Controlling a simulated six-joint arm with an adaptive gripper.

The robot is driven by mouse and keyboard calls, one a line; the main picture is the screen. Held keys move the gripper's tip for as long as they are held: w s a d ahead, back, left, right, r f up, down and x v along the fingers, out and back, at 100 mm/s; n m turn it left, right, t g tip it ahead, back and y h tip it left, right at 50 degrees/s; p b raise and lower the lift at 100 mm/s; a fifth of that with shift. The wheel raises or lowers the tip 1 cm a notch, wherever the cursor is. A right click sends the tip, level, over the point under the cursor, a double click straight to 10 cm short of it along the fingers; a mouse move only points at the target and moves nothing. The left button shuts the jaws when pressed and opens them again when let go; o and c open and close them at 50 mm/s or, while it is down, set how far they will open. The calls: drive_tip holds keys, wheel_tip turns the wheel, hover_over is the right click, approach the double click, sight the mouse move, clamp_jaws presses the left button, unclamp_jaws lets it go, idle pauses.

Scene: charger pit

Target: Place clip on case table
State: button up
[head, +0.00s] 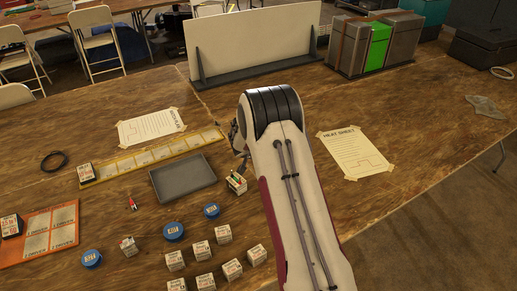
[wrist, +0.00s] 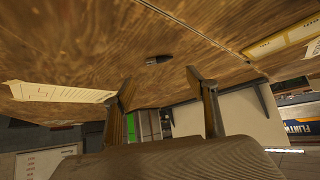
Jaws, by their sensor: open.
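A small dark object (wrist: 158,59), possibly the clip, lies on the wooden table in the wrist view. It is ahead of the fingertips and apart from them. I do not see it in the head view, where my arm covers part of the table. A small red and black piece (head: 132,204) lies at the left in the head view; I cannot tell whether it is a clip. My gripper (wrist: 161,81) is open with nothing between its fingers. In the head view it is mostly hidden behind my arm. The wooden table (head: 400,115) carries several cases (head: 400,50) at the back right.
A white upright panel (head: 250,45) stands at the back. A grey tray (head: 183,178), a yellow strip (head: 150,157), blue round tins (head: 173,232) and several small boxes (head: 202,250) lie left of my arm. A taped sheet (head: 354,152) lies right; wood around it is clear.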

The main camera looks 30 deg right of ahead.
drive_tip(key=shift+v, duration=2.2)
drive_tip(key=a+r+n+t+y, duration=0.35)
drive_tip(key=a+r, duration=0.75)
drive_tip(key=r, duration=0.5)
drive_tip(key=s+a+r+n+y, duration=0.2)
drive_tip(key=s+a+r+y, duration=0.2)
drive_tip(key=s+a+r, duration=0.55)
drive_tip(key=s+a+r+n+g+y, duration=0.1)
drive_tip(key=s+a+r, duration=0.15)
drive_tip(key=s, duration=0.55)
drive_tip(key=s+a+r+n+g, duration=0.1)
drive_tip(key=s+a+n, duration=0.1)
drive_tip(key=s+a, duration=0.35)
drive_tip(key=s+d+f+g+h, duration=0.1)
drive_tip(key=s+d, duration=0.1)
drive_tip(key=s, duration=0.8)
drive_tip(key=s+d+f+g+h, duration=0.1)
drive_tip(key=s+d+f, duration=0.1)
drive_tip(key=s, duration=0.9)
drive_tip(key=shift+s+d+f, duration=0.25)
drive_tip(key=shift+d, duration=0.05)
